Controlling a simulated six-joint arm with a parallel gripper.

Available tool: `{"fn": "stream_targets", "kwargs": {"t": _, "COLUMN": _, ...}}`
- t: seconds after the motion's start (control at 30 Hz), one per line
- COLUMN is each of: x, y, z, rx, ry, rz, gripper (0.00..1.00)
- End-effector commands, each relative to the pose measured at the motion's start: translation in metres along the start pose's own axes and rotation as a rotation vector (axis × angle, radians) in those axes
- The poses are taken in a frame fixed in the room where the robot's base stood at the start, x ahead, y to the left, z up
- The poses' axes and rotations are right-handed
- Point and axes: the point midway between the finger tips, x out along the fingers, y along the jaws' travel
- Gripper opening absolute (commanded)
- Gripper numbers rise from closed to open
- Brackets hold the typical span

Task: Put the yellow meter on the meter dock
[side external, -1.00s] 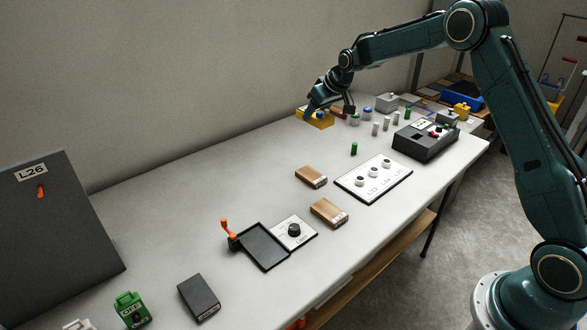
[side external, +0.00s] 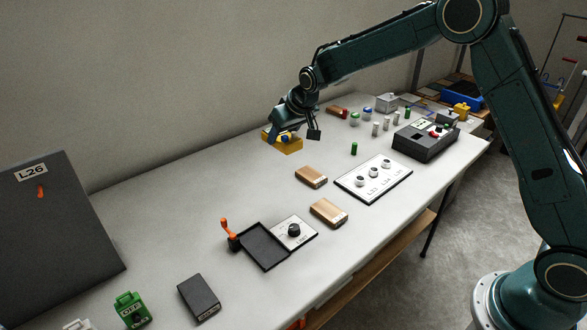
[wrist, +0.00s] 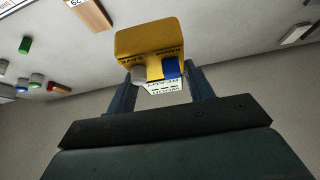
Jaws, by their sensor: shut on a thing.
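The yellow meter (side external: 289,147) is in my gripper (side external: 283,136), near the back wall in the side view. My gripper is shut on it and appears to hold it above the table. In the wrist view the meter (wrist: 148,40) sits between the two blue fingers of my gripper (wrist: 162,75), with a grey knob, a blue part and a white label showing. A shallow black tray (side external: 263,248) lies nearer the front, beside a white plate with a black knob (side external: 294,231). No readable label tells me whether this tray is the meter dock.
An orange lever (side external: 229,231) stands up at the tray's back left corner. Two brown blocks (side external: 311,177) (side external: 328,212) and a white panel with knobs (side external: 373,178) lie to the right. A dark block (side external: 199,297) and green box (side external: 132,309) stand at front left. The table left of the meter is clear.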

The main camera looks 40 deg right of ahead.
Motion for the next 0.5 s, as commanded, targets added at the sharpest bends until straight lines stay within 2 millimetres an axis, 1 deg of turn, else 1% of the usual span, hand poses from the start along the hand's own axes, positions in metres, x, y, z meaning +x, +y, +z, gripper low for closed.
{"fn": "stream_targets", "kwargs": {"t": 0.03, "x": -0.004, "y": -0.019, "z": 0.006, "rx": -0.006, "ry": 0.001, "rz": -0.003, "gripper": 0.18}}
{"fn": "stream_targets", "kwargs": {"t": 0.2, "x": -0.015, "y": -0.068, "z": 0.028, "rx": -0.008, "ry": 0.002, "rz": -0.001, "gripper": 0.18}}
{"fn": "stream_targets", "kwargs": {"t": 0.3, "x": -0.023, "y": -0.093, "z": 0.043, "rx": -0.012, "ry": 0.004, "rz": 0.001, "gripper": 0.18}}
{"fn": "stream_targets", "kwargs": {"t": 0.4, "x": -0.030, "y": -0.114, "z": 0.057, "rx": -0.014, "ry": 0.009, "rz": 0.003, "gripper": 0.18}}
{"fn": "stream_targets", "kwargs": {"t": 0.5, "x": -0.037, "y": -0.130, "z": 0.068, "rx": -0.017, "ry": 0.014, "rz": 0.005, "gripper": 0.18}}
